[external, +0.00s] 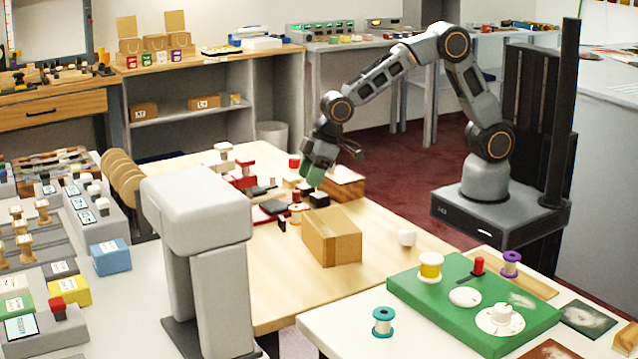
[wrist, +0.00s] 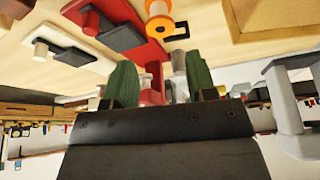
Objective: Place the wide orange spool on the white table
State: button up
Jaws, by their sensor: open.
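The wide orange spool (external: 296,213) stands on the wooden table, with orange flanges and a pale core. It also shows near the top centre of the wrist view (wrist: 159,26). My gripper (external: 314,177) is above the wooden table, over the cluttered area close to the spool. In the wrist view its two green fingers (wrist: 160,78) are apart, and the spool lies beyond their tips, not between them. The white table (external: 335,332) is at the front right, with bare surface around a green board (external: 425,310).
A cardboard box (external: 332,237) stands just in front of the spool. Red and black pieces crowd around it. A teal spool (external: 383,321) stands on the white table.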

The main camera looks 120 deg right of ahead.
jog(key=s+a+r+n, duration=0.1)
jog(key=s+a+r, duration=0.3)
jog(key=s, duration=0.4)
jog(key=s+a+r, duration=0.4)
jog(key=s+a, duration=0.3)
jog(key=s, duration=0.2)
jog(key=shift+a+r+n+y, duration=0.15)
jog(key=shift+a+n+y, duration=0.15)
jog(key=shift+n+y, duration=0.1)
jog(key=shift+o, duration=0.9)
jog(key=s+a+f, duration=0.1)
jog(key=s+a, duration=0.1)
jog(key=s, duration=0.6)
jog(key=shift+a+n+g, duration=0.35)
jog(key=shift+n+g, duration=0.05)
jog(key=shift+o, duration=1)
jog(key=shift+s+a+f, duration=0.1)
jog(key=shift+s, duration=0.25)
